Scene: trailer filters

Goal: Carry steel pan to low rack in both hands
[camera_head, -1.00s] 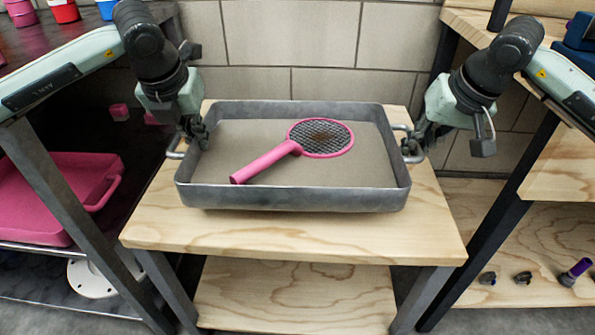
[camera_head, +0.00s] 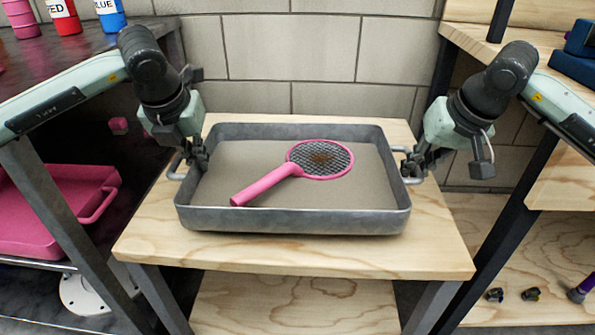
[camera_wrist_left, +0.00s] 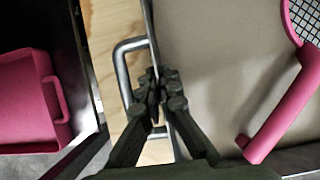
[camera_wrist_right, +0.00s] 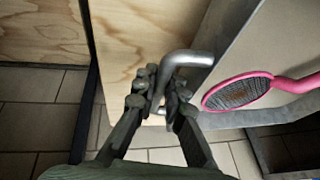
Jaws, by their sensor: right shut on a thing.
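The grey steel pan (camera_head: 295,220) is level at the middle of the wooden table; I cannot tell whether its base touches the wood. A pink-handled mesh paddle (camera_head: 270,183) lies in it. My left gripper (camera_head: 199,160) is at the pan's left side; in the left wrist view its fingertips (camera_wrist_left: 160,92) sit close together at the pan wall, beside the left handle (camera_wrist_left: 122,65). Whether they clamp it is unclear. My right gripper (camera_head: 412,165) is shut on the pan's right handle; the handle (camera_wrist_right: 183,60) shows between its fingers in the right wrist view.
The wooden table (camera_head: 300,258) has a lower wooden shelf (camera_head: 295,305). A pink tray (camera_head: 50,215) sits on a rack at left. At right, a low wooden shelf (camera_head: 525,265) holds several small dark parts, with free room behind them. A block wall (camera_head: 300,60) closes the back.

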